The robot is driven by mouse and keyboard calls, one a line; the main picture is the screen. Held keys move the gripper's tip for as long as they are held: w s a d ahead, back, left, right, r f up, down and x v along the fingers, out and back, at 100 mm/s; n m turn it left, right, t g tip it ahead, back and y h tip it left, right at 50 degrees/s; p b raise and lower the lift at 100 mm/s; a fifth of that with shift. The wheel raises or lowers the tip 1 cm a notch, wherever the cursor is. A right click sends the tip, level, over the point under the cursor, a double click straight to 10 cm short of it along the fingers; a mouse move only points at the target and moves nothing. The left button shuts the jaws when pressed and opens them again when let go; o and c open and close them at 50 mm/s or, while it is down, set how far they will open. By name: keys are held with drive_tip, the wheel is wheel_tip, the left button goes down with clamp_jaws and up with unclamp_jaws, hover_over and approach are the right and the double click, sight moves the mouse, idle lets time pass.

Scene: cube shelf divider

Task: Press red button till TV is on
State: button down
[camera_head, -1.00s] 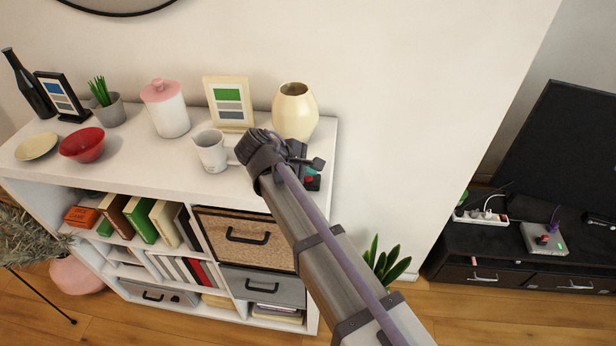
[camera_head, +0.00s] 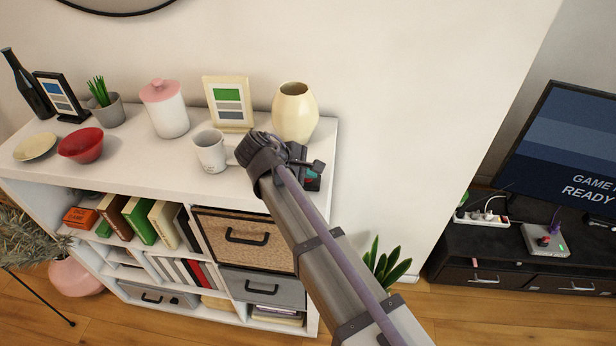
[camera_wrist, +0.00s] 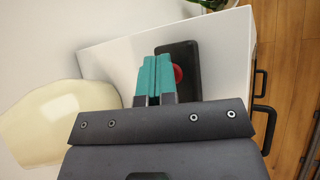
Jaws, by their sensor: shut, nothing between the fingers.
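The TV (camera_head: 565,150) at the right is lit and shows a blue striped screen with the words "GAME" and "READY", cut off at the frame edge. The red button (camera_wrist: 178,74) sits on a dark box (camera_wrist: 190,55) on top of the white shelf, near its right end. My gripper (camera_wrist: 155,62) has its teal fingers shut and empty, over the box and overlapping the button's left side in the wrist view. I cannot tell whether they touch it. In the head view my arm mostly hides the box (camera_head: 313,184).
A white mug (camera_head: 210,150), a cream vase (camera_head: 295,115) and a picture frame (camera_head: 228,103) stand close to my gripper on the shelf (camera_head: 150,170). A grey console with a red part (camera_head: 545,240) and a power strip (camera_head: 482,218) lie on the black TV stand (camera_head: 455,258).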

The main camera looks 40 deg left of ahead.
sight(308, 180)
drive_tip(key=shift+r+p, duration=0.85)
drive_tip(key=shift+r, duration=0.05)
wheel_tip(308, 180, up, 5)
drive_tip(key=p, duration=0.5)
drive_tip(key=shift+r, duration=0.1)
